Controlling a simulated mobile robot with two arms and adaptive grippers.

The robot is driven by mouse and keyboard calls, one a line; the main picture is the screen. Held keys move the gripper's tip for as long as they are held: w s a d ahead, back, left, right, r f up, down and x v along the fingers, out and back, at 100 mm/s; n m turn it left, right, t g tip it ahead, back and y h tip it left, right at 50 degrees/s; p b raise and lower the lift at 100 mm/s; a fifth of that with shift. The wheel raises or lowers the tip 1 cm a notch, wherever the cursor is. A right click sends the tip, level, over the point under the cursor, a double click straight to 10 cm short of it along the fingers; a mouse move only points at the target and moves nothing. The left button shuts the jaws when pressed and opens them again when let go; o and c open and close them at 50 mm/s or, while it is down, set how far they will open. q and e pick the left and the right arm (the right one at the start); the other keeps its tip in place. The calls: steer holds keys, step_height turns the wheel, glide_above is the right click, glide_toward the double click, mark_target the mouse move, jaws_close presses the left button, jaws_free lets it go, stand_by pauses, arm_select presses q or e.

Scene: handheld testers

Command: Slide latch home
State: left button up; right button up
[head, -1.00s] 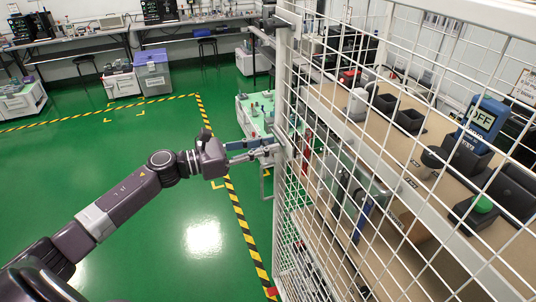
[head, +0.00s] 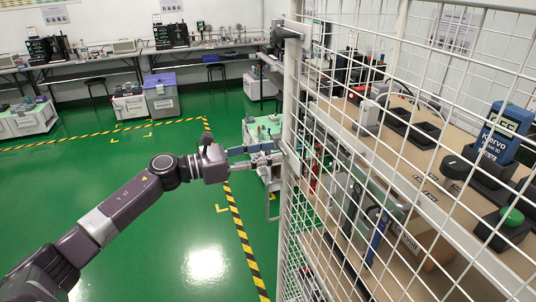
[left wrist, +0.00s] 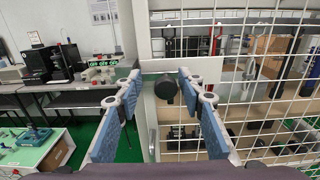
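In the left wrist view, a dark round latch knob (left wrist: 166,88) stands out from a white upright of the mesh cage (left wrist: 207,62). A short bar is partly visible behind the knob. My left gripper (left wrist: 160,77) is open, its blue-padded fingers spread to either side of the knob in the picture; I see no contact. In the head view, my left gripper (head: 272,157) reaches the white post (head: 291,110) from the left. There the knob is hidden or too small to make out. My right gripper is not in view.
Behind the mesh stands a shelf with a blue tester (head: 497,133), dark trays (head: 412,129) and a green-topped button (head: 511,216). A small bench (head: 262,132) stands behind my gripper. Green floor (head: 150,235) with striped tape (head: 240,225) is clear to the left.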

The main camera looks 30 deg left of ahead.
arm_select(q)
steer(key=v, duration=1.2)
stand_by(0.6)
